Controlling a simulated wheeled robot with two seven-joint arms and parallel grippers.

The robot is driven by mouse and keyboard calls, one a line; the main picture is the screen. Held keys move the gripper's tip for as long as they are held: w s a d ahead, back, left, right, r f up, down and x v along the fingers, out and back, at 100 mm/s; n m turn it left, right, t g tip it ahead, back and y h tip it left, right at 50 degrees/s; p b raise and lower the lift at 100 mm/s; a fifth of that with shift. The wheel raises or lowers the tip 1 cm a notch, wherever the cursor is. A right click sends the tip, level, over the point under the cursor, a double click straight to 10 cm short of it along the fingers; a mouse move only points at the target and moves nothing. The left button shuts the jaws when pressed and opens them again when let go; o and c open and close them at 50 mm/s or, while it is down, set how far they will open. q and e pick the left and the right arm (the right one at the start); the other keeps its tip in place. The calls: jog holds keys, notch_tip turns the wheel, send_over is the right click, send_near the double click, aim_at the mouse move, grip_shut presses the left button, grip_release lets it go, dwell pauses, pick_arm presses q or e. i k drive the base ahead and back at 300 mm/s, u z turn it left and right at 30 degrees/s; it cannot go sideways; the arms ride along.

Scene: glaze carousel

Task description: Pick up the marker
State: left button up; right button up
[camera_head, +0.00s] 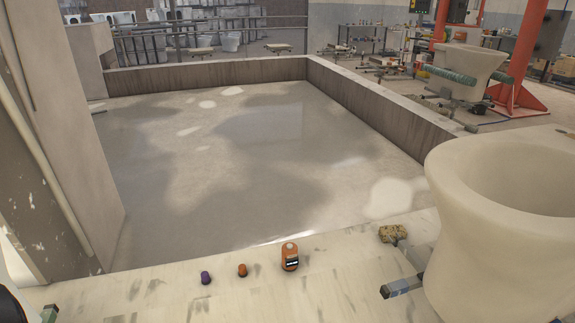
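No object is clearly a marker. On the pale, stained ledge (180,300) in front, a small dark purple cylinder-like piece (206,277) stands left of a small orange-brown one (242,270). Either could be a marker, but they are too small to tell. To their right stands a larger orange container (290,257) with a dark label. All three are apart from each other. Neither of my grippers can be made out in the head view.
A speckled tan sponge-like block (392,233) lies farther right on the ledge. A large cream ceramic bowl (470,260) fills the right side, with a blue-grey metal bar end (403,287) beside it. A walled, wet-looking floor area (250,160) lies beyond the ledge.

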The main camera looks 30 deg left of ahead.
aim_at(243, 272)
jog(key=u, duration=0.25)
jog(key=i, duration=0.45)
jog(key=u, duration=2.65)
